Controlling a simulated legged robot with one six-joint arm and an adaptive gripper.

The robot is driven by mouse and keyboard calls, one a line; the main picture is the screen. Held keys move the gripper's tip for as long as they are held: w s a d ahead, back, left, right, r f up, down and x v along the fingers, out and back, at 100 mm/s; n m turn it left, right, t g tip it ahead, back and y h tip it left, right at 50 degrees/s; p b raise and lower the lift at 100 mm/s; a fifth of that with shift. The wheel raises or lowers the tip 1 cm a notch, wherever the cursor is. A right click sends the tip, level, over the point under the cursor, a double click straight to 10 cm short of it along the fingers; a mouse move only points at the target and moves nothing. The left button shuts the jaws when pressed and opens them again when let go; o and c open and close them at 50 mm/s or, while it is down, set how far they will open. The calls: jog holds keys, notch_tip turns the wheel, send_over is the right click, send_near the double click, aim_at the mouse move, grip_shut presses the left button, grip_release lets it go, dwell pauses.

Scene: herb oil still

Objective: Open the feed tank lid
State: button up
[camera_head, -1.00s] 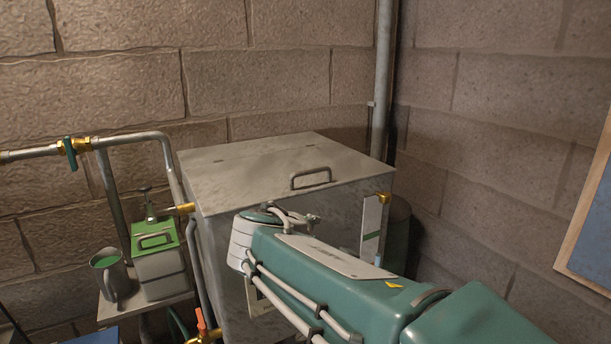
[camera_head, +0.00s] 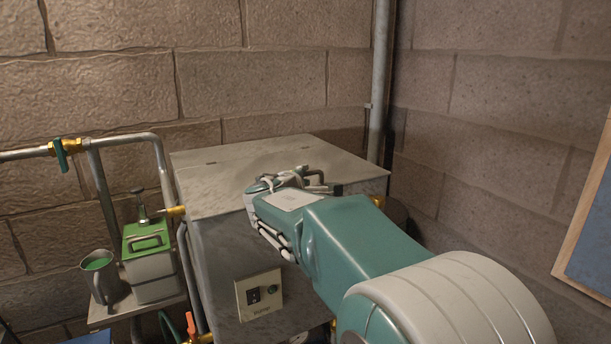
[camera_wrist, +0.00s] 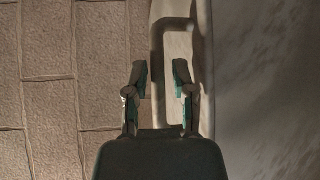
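The feed tank (camera_head: 215,255) is a grey metal box against the wall. Its flat lid (camera_head: 225,170) lies shut on top. The lid's bar handle (camera_head: 318,170) is near the front right edge, partly hidden behind my gripper (camera_head: 318,188) in the head view. In the wrist view my gripper (camera_wrist: 160,75) is open, its two fingers apart. The handle (camera_wrist: 157,50) shows there as a dark loop just ahead of and between the fingers. I cannot tell whether the fingers touch it.
A green-topped container (camera_head: 150,250) and a grey mug (camera_head: 100,275) stand on a small shelf left of the tank. Pipes (camera_head: 165,165) with brass fittings run along the left side. A vertical pipe (camera_head: 378,90) rises behind the tank. Space above the lid is clear.

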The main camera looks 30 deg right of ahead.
jog(key=shift+w+d+f, duration=0.1)
jog(key=shift+w+d, duration=0.15)
jog(key=shift+w, duration=0.1)
jog(key=shift+w+a, duration=0.2)
jog(key=shift+a, duration=0.1)
jog(key=shift+d, duration=0.2)
grip_shut()
